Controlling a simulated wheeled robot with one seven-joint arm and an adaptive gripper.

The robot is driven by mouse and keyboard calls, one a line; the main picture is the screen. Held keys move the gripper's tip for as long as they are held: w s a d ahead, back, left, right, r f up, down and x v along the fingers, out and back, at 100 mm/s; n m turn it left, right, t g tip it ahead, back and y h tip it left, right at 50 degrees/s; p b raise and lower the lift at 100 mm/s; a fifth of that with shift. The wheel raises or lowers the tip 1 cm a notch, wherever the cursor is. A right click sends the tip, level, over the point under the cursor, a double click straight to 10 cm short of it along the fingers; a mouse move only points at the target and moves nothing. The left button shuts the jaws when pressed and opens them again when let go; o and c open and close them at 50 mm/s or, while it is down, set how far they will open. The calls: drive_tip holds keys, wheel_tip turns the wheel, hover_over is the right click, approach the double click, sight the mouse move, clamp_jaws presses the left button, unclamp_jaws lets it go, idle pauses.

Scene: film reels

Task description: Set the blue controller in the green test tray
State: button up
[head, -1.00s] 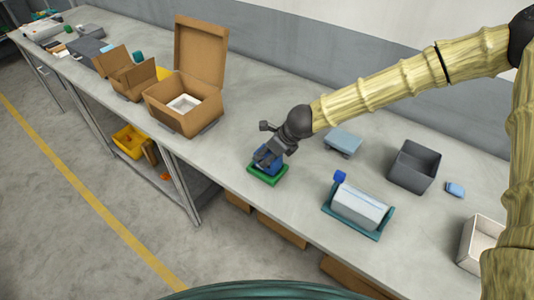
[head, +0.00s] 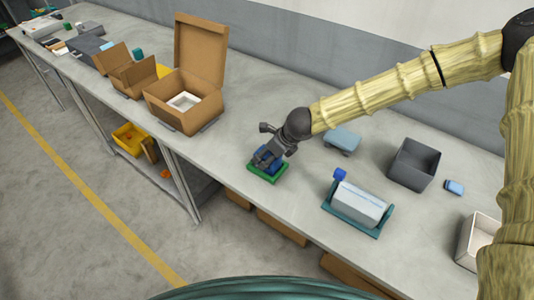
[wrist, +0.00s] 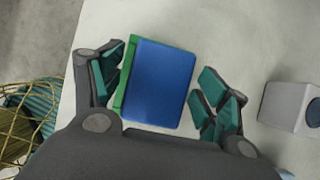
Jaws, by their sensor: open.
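The blue controller (wrist: 160,84) is a flat blue block and lies in or on the green test tray (wrist: 118,104), whose green edge shows along its left side in the wrist view. In the head view the green tray (head: 268,177) sits near the bench's front edge, with the blue controller (head: 262,168) partly hidden by my gripper (head: 264,160). In the wrist view my gripper (wrist: 160,90) is open, its teal-padded fingers on both sides of the controller, with a gap to the right finger. Whether the controller sits fully flat cannot be told.
A grey-white device in a teal cradle (head: 355,228) stands right of the tray. A dark open bin (head: 432,180), a small blue item (head: 454,187) and a pale blue block (head: 342,139) lie behind. An open cardboard box (head: 208,118) stands left.

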drive_tip(key=shift+r, duration=0.2)
drive_tip(key=b+v, duration=0.1)
drive_tip(key=v, duration=1.1)
drive_tip(key=shift+a, duration=0.1)
idle(0.4)
